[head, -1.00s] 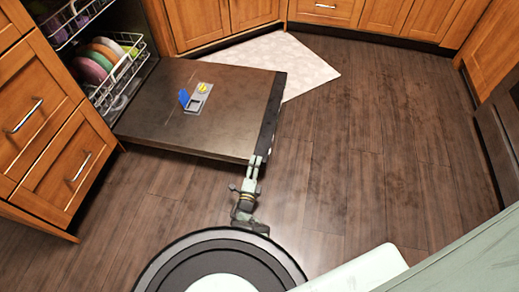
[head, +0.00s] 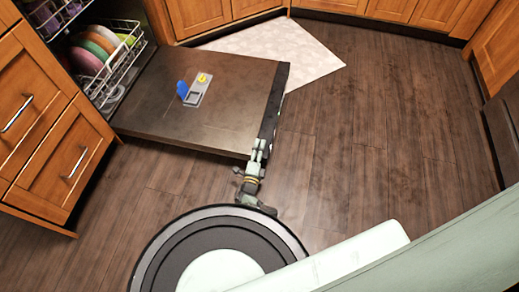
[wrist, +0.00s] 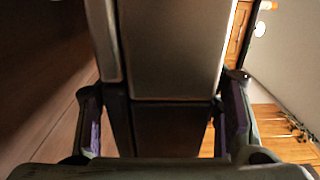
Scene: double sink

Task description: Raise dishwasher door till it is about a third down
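The dishwasher door (head: 225,105) is folded down, close to flat, in the head view. An open soap dispenser with a blue flap (head: 196,90) is on its inner face. My gripper (head: 258,158) is at the door's near right corner, at its outer edge. In the wrist view my gripper (wrist: 160,122) is open, with one finger on each side of the door's edge (wrist: 165,125). I cannot tell whether the fingers touch it.
Dishwasher racks (head: 110,55) with colored plates show at left, inside the opening. Wooden drawers (head: 50,150) stand left of the door. A pale rug (head: 285,45) lies behind the door. The dark wood floor (head: 370,140) to the right is clear.

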